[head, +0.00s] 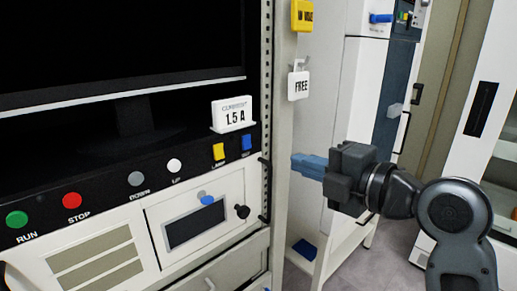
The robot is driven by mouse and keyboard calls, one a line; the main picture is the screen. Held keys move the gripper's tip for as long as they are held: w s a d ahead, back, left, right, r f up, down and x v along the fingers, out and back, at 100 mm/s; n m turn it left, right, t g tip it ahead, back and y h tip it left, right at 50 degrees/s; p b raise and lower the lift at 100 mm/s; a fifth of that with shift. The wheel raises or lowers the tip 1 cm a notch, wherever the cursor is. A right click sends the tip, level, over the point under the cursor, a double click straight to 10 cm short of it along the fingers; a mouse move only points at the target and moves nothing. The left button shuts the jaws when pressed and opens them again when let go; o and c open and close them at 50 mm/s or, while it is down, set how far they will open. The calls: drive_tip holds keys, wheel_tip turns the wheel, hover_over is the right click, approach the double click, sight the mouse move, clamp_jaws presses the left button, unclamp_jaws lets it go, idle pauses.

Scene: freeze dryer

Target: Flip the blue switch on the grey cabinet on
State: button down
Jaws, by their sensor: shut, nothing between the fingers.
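The strip also carries green (17,219), red (72,200), grey and white buttons. A "1.5 A" card (233,113) stands above the blue switch. A black handle (265,190) and a "FREE" tag (299,86) are near my fingers. A white unit (350,90) stands behind my gripper.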

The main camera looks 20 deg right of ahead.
sight(248, 147)
drive_tip(key=p+x, duration=0.2)
drive_tip(key=x, duration=1)
drive_tip(key=shift+r+p, duration=0.1)
drive_tip(key=shift+p, duration=0.25)
